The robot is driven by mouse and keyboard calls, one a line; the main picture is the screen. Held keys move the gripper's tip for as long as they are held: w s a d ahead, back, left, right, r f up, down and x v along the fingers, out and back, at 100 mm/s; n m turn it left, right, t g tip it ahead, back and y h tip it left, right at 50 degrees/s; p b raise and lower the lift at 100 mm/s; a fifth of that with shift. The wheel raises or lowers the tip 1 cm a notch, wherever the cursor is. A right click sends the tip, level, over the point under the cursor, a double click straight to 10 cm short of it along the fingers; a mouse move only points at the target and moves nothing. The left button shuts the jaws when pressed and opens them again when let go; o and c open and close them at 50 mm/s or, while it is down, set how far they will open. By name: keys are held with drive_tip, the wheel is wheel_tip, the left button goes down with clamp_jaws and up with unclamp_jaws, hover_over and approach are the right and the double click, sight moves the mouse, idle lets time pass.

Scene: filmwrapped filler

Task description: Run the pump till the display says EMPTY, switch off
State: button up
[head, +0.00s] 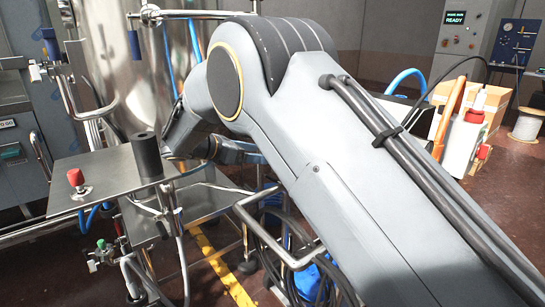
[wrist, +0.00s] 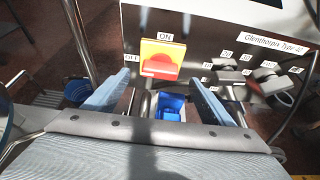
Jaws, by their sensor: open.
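In the wrist view a light panel carries a yellow plate (wrist: 174,48) with a red rotary switch (wrist: 160,67). ON is marked above it and OFF to its left. The red handle looks roughly level; its exact setting is hard to tell. In the head view my arm hides the gripper. A display (head: 455,17) on a grey cabinet reads READY.
A steel tank (head: 110,60) stands behind a metal side table (head: 110,178) with a red knob and a dark cylinder. Hoses and a bent rail lie below my arm. A white bottle (head: 463,145) and boxes are at right. A blue container (wrist: 172,106) shows between my fingers.

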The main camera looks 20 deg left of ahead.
drive_tip(key=x, duration=0.6)
drive_tip(key=shift+w+d+f, duration=0.1)
drive_tip(key=c, duration=1.1)
drive_tip(key=shift+y, duration=0.3)
drive_tip(key=m+t+y+b, duration=0.1)
drive_tip(key=m+t+b, duration=0.1)
drive_tip(key=m+b, duration=0.2)
drive_tip(key=f+m+t+y+b, duration=0.1)
drive_tip(key=m+b, duration=0.3)
drive_tip(key=b, duration=0.7)
drive_tip(key=d+m+t+y+b, duration=0.1)
drive_tip(key=m+t+b, duration=0.2)
drive_tip(key=b, duration=0.4)
drive_tip(key=shift+s+f+m+b, duration=0.3)
drive_tip(key=shift+s+m, duration=0.1)
drive_tip(key=shift+m, duration=0.3)
drive_tip(key=shift+b, duration=0.3)
drive_tip(key=shift+r, duration=0.1)
